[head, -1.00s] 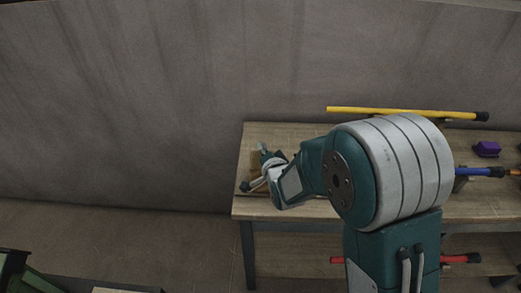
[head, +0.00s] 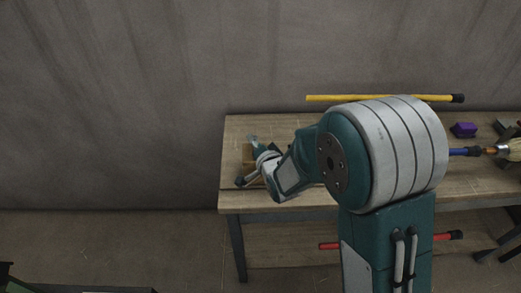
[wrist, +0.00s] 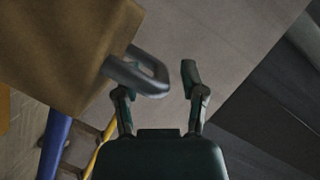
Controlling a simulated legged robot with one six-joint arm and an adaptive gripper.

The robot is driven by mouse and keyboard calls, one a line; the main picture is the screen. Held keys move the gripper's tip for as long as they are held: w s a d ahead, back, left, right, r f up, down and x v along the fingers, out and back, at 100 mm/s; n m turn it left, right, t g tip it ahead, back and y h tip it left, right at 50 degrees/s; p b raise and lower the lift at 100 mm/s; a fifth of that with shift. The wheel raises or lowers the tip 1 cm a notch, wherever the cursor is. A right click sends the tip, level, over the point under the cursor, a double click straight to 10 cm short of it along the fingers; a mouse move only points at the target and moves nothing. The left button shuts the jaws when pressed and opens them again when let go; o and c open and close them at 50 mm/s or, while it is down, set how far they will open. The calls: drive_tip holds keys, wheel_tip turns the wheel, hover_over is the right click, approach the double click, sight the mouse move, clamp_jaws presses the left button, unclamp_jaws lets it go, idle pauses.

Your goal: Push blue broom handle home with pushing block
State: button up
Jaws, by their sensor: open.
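The pushing block (head: 248,153) is a brown block at the left end of the workbench, partly hidden behind my gripper (head: 249,160) in the head view. In the wrist view the block (wrist: 70,45) fills the upper left, with a grey looped handle (wrist: 150,70) sticking out of it. My gripper (wrist: 158,85) is open, and the loop's end lies at the left finger, reaching toward the gap. I cannot tell whether they touch. The blue broom handle (head: 460,152) shows right of my arm, with a copper-coloured end toward a pale broom head (head: 512,149). It also shows in the wrist view (wrist: 53,145).
A red handle (head: 446,236) is on the lower level. My arm hides the bench's middle.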

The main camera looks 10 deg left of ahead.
drive_tip(key=v, duration=1.1)
drive_tip(key=shift+s, duration=0.15)
